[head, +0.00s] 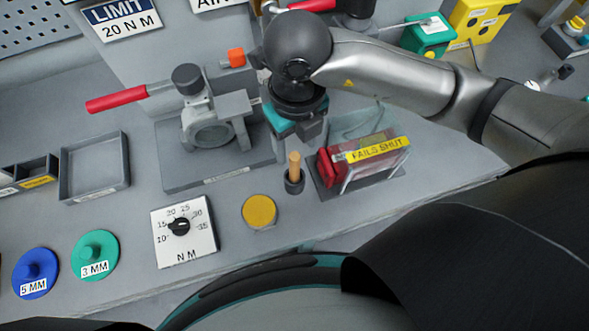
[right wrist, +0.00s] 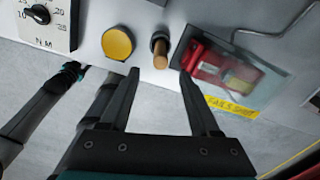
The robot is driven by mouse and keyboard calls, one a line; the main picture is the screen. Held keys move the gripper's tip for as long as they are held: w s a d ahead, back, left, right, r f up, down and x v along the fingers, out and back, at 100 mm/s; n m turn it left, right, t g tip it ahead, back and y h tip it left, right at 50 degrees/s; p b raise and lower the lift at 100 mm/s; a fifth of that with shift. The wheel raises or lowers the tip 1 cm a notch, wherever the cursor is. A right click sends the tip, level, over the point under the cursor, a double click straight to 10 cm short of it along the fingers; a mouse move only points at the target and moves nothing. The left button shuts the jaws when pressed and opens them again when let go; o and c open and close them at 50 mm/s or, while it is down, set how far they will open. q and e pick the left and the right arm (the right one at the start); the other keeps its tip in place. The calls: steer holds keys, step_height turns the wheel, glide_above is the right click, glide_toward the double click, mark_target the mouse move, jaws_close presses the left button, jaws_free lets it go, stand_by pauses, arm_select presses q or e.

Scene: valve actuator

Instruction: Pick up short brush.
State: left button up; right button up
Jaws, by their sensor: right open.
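The short brush (head: 294,167) stands upright on the bench, with a pale wooden handle on top and a dark round part at its foot. It also shows in the right wrist view (right wrist: 160,52), just beyond the fingertips and about midway between them. My right gripper (head: 297,141) is just behind and above the brush in the head view. In the right wrist view its two fingers (right wrist: 160,72) are spread with nothing between them. I see no contact with the brush. My left gripper is not in view.
A clear-covered red unit labelled FAILS SHUT (head: 365,158) stands close to the right of the brush. A yellow disc (head: 259,211) and the N M dial (head: 184,231) lie to its left. A clamp fixture with a red handle (head: 118,98) stands behind left.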

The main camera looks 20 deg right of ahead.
mark_target(295, 164)
steer(key=f, duration=0.8)
steer(key=shift+w+f, duration=0.25)
steer(key=shift+f, duration=0.15)
jaws_close()
